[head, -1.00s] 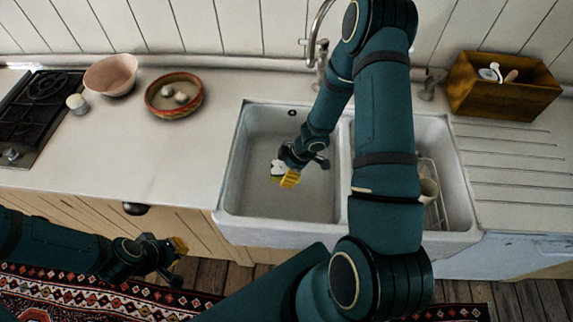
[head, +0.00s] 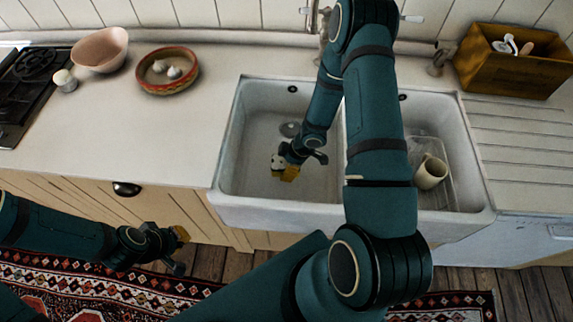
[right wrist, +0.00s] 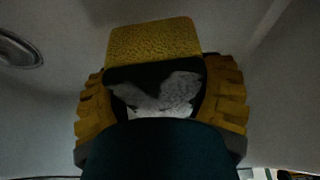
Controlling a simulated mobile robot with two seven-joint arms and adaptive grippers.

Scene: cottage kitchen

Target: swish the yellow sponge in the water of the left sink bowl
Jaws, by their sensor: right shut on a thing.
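The yellow sponge (right wrist: 155,42) shows in the right wrist view, between and just beyond the yellow-padded fingers of my right gripper (right wrist: 160,98). This gripper is shut on it. In the head view my right gripper (head: 284,168) points down inside the left sink bowl (head: 250,135); there the sponge is hard to tell from the yellow finger pads. The bowl's drain (head: 289,129) is visible behind the gripper. I cannot make out a water surface or whether the sponge touches it. My left gripper (head: 181,251) is open and empty, in front of the counter above the rug.
The right sink bowl holds a rack with a cream mug (head: 431,172). A wooden box (head: 510,68) of utensils stands right of the sink. A pink bowl (head: 99,50), a red-rimmed dish (head: 167,72) and a hob (head: 25,90) are at the left.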

